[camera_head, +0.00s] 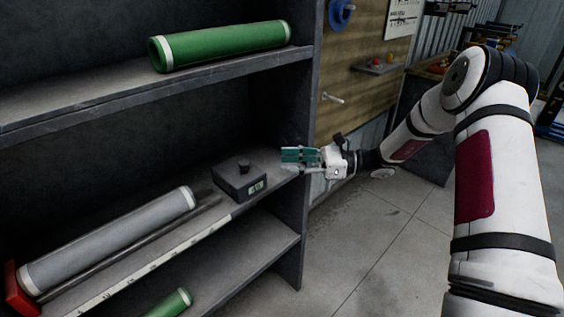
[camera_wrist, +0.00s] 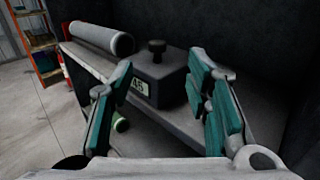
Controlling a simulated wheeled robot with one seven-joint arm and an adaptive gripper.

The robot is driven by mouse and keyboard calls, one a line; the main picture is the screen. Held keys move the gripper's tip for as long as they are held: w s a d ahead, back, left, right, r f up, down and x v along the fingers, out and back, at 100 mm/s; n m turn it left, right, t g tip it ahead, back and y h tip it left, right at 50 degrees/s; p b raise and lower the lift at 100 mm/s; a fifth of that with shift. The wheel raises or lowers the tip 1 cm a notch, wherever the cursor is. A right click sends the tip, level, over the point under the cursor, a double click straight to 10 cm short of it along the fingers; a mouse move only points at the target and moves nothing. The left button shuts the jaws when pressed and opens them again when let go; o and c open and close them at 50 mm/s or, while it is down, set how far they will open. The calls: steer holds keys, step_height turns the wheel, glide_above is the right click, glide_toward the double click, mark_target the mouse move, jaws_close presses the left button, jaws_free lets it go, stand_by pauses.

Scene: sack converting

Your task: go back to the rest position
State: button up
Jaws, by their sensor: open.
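My gripper (camera_head: 300,158) is in front of the right end of the shelf unit's middle shelf (camera_head: 150,262) in the head view. In the wrist view its two teal-padded fingers (camera_wrist: 160,108) are spread apart with nothing held between them. A dark grey block (camera_head: 239,181) with a knob on top and a small label stands on that shelf, left of my gripper. The block (camera_wrist: 160,80) also shows beyond and between the fingers in the wrist view, apart from them as far as I can see.
A grey roll (camera_head: 108,240) lies on the middle shelf beside a thin rod. A green roll (camera_head: 220,46) lies on the upper shelf and another green roll (camera_head: 170,304) on the lower one. The shelf's upright side panel (camera_head: 308,110) is close behind my gripper. Open floor (camera_head: 370,245) lies right of the shelf.

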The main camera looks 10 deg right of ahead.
steer(key=s+a+r+n+g+h, duration=0.35)
steer(key=s+r+n, duration=0.25)
steer(key=s, duration=0.5)
steer(key=s+a+r+n+g+h, duration=0.25)
steer(key=s+r+n+h, duration=0.25)
steer(key=s, duration=0.5)
steer(key=s+d+n+t+h, duration=0.1)
steer(key=s+d+n+h, duration=0.25)
steer(key=s, duration=0.35)
steer(key=s+d+r+n+t+h, duration=0.1)
steer(key=s+d+n+t+h, duration=0.2)
steer(key=s, duration=0.4)
steer(key=s+d+n+h, duration=0.2)
steer(key=s+d+n, duration=0.15)
steer(key=s, duration=0.35)
step_height(320, 180, up, 14)
steer(key=d+t+p, duration=0.1)
steer(key=t+p, duration=0.1)
steer(key=p, duration=1)
steer(key=shift+w+d+m+t+h, duration=0.2)
steer(key=shift+d+m+t+h, duration=0.1)
steer(key=shift+m+t, duration=0.1)
